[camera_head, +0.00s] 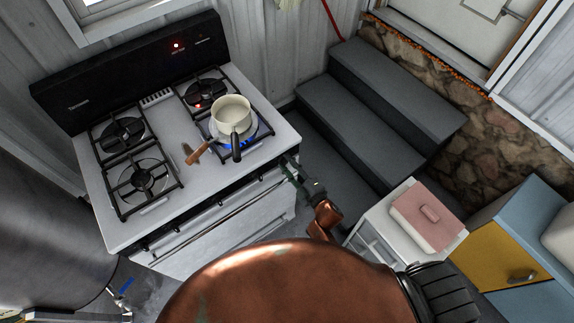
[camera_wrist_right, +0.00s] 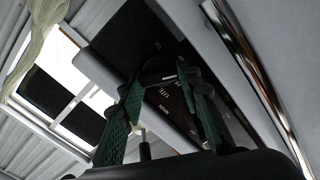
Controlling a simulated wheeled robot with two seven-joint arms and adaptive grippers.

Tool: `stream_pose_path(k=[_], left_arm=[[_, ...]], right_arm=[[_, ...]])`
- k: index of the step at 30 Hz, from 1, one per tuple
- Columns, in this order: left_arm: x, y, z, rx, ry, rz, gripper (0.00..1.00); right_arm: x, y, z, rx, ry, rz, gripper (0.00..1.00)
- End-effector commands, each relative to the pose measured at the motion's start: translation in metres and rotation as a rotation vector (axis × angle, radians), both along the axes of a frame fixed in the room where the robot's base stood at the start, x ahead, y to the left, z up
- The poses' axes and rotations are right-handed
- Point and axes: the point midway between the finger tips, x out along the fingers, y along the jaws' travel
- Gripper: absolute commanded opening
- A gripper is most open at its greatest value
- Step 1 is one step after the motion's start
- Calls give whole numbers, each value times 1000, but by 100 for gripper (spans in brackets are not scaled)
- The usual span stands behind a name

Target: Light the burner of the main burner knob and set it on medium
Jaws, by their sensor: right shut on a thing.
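The white stove (camera_head: 195,150) has black burners and a row of knobs along its front edge. Blue flame (camera_head: 226,145) shows at the front right burner, under a cream pot (camera_head: 232,112) with a black handle. My right gripper (camera_head: 287,165) is at the stove's right front corner. In the right wrist view my right gripper (camera_wrist_right: 163,82) has its green fingers either side of a dark knob (camera_wrist_right: 158,68) on the black panel, shut on it. White lettering shows on the panel near the knob; the pointer setting cannot be read.
A wooden-handled utensil (camera_head: 196,152) lies on the stove top left of the pot. Dark steps (camera_head: 350,120) rise right of the stove. A white cabinet with a pink-lidded box (camera_head: 428,216) stands at lower right. The oven door handle (camera_head: 225,215) runs below the knobs.

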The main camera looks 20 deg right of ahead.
Motion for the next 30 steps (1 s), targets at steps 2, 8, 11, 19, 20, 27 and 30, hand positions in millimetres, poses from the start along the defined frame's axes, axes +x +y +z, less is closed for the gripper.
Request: stream_pose_path(k=[2, 8, 11, 19, 20, 27, 30], left_arm=[[-1, 0, -4, 0, 2, 0, 36], [-2, 0, -8, 0, 3, 0, 36], [-2, 0, -9, 1, 4, 0, 36], [-3, 0, -11, 1, 4, 0, 36], [-3, 0, -11, 1, 4, 0, 36], [-3, 0, -10, 1, 4, 0, 36], [-3, 0, -10, 1, 4, 0, 36]], right_arm=[[-1, 0, -4, -44, -13, 0, 7], [-1, 0, -3, -134, -45, 0, 7], [-1, 1, -3, -162, -55, 0, 7], [-1, 1, -3, -191, -65, 1, 7], [-1, 1, -3, -192, -65, 1, 7], [-1, 1, -3, -191, -65, 1, 7], [-1, 1, -3, -191, -65, 1, 35]])
